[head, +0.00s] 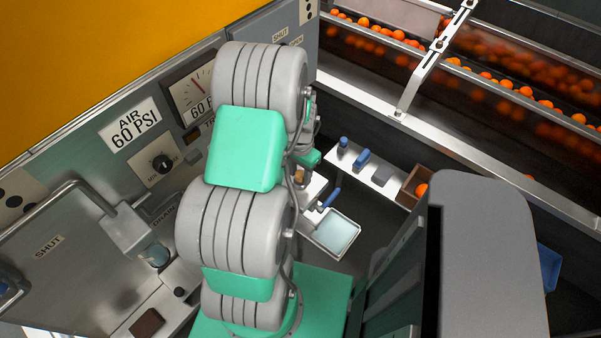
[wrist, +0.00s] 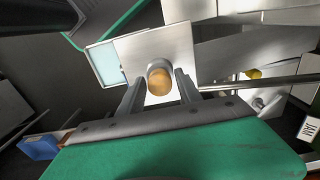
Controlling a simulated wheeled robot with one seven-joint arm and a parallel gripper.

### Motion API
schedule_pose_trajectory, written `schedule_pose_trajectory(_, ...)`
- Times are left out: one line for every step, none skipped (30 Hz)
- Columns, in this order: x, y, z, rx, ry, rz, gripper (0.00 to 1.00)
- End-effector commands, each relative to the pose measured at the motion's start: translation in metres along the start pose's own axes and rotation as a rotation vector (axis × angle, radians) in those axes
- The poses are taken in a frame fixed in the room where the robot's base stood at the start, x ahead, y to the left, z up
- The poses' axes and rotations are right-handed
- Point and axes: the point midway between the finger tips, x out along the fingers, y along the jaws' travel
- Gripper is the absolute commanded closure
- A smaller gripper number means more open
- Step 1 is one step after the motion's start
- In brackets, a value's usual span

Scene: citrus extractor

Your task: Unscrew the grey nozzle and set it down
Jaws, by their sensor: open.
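In the wrist view, a short round fitting with a grey collar and a tan, brass-like end (wrist: 160,80) stands out from a bright metal plate (wrist: 178,45). It seems to be the grey nozzle or its seat; I cannot tell which. My gripper (wrist: 159,74) is open, with one finger on each side of the fitting. I cannot tell whether either finger touches it. In the head view, my arm hides most of the gripper. A small tan piece (head: 299,177) shows just right of the arm.
A pale blue-lined tray (head: 334,233) lies below the fitting, and also shows in the wrist view (wrist: 104,64). A metal shelf (head: 382,176) holds blue-handled items (head: 361,158) and a box with an orange (head: 421,190). A panel with a gauge (head: 196,88) stands left.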

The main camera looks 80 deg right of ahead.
Motion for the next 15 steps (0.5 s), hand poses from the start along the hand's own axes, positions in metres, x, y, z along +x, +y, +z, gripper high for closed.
schedule_pose_trajectory(0.0, 0.0, 0.0, 0.0, 0.0, 0.0, 0.6)
schedule_pose_trajectory(0.0, 0.0, 0.0, -0.001, 0.0, 0.0, 0.63)
schedule_pose_trajectory(0.0, 0.0, 0.0, -0.001, 0.0, 0.0, 0.66)
schedule_pose_trajectory(0.0, 0.0, 0.0, -0.001, 0.0, 0.0, 0.69)
schedule_pose_trajectory(0.0, 0.0, 0.0, -0.001, 0.0, 0.0, 0.71)
schedule_pose_trajectory(0.0, 0.0, 0.0, -0.001, 0.0, 0.0, 0.74)
schedule_pose_trajectory(0.0, 0.0, 0.0, -0.001, 0.0, 0.0, 0.77)
schedule_pose_trajectory(0.0, 0.0, 0.0, -0.002, 0.0, 0.0, 0.79)
schedule_pose_trajectory(0.0, 0.0, 0.0, -0.002, 0.0, 0.0, 0.83)
schedule_pose_trajectory(0.0, 0.0, 0.0, -0.002, 0.0, 0.0, 0.85)
schedule_pose_trajectory(0.0, 0.0, 0.0, -0.002, 0.0, 0.0, 0.87)
schedule_pose_trajectory(0.0, 0.0, 0.0, -0.002, 0.0, 0.0, 0.91)
schedule_pose_trajectory(0.0, 0.0, 0.0, -0.002, 0.0, 0.0, 0.93)
schedule_pose_trajectory(0.0, 0.0, 0.0, -0.004, 0.0, 0.0, 0.93)
schedule_pose_trajectory(0.0, 0.0001, 0.0, -0.023, 0.0, 0.0, 0.93)
